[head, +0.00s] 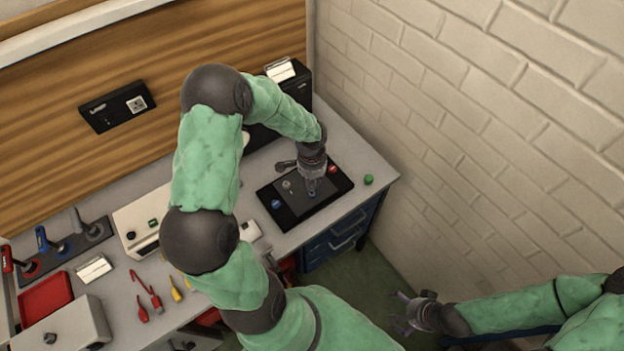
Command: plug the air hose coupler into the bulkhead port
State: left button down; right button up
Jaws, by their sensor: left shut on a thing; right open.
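My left gripper (312,181) points down over a black panel (268,192) on the bench. It is shut on a small grey piece, seemingly the air hose coupler, mostly hidden by the fingers. I cannot tell whether the piece touches the panel. The panel has a grey plate (298,200), a small round grey fitting (287,185), a blue button and a red button. I cannot tell which part is the bulkhead port; it may be under the gripper. My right gripper (403,316) is open and empty, low at the right, away from the bench.
A green knob (368,180) sits right of the panel near the bench's end. A black box (297,82) stands behind. Hand tools (150,291), a red tray (45,298) and a white unit (140,220) lie left. A brick wall (480,130) closes the right.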

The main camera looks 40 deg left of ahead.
pick_arm(q)
jog(key=shift+f+b, duration=0.8)
jog(key=shift+f, duration=0.65)
jog(key=shift+b, duration=0.3)
dwell(1.2)
jog(key=shift+f+b, duration=0.55)
jog(key=shift+f, duration=0.05)
jog(key=c, duration=0.9)
grip_release()
jog(key=shift+c, duration=0.2)
notch_tip(320, 180, up, 12)
jog(key=shift+r, duration=0.1)
